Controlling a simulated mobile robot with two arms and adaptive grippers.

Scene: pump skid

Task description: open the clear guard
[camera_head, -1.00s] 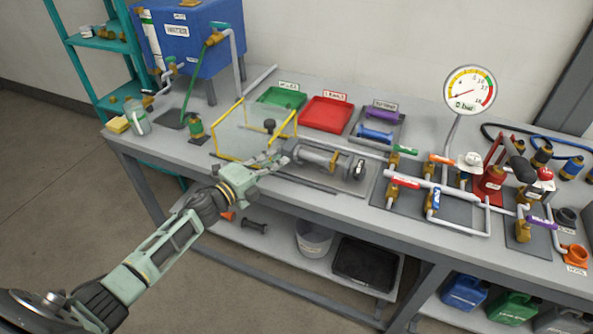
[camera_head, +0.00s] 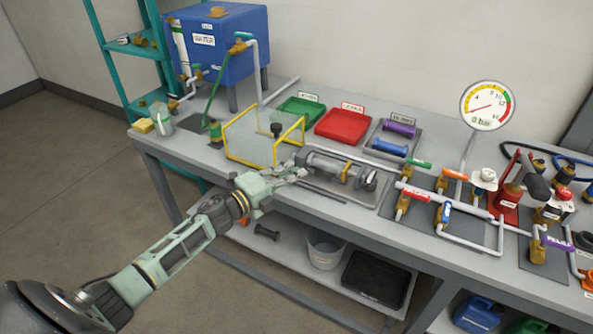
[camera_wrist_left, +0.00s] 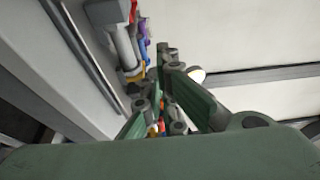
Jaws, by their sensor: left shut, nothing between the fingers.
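The clear guard (camera_head: 248,138) is a see-through box with yellow edges in the head view. It stands on the bench left of the grey pump cylinder (camera_head: 338,168), with a dark knob (camera_head: 276,130) showing at its upper right. My left gripper (camera_head: 302,172) is shut and empty, just right of the guard's lower right corner and near the cylinder's left end. Whether it touches either cannot be told. In the left wrist view the fingers (camera_wrist_left: 168,112) show, with the guard not recognisable. My right gripper is not in view.
A green tray (camera_head: 301,110) and a red tray (camera_head: 343,125) lie behind. Valves and pipes (camera_head: 440,195) and a gauge (camera_head: 487,106) stand to the right. A blue tank (camera_head: 222,45) stands at the back left. A lower shelf holds a bucket (camera_head: 325,250).

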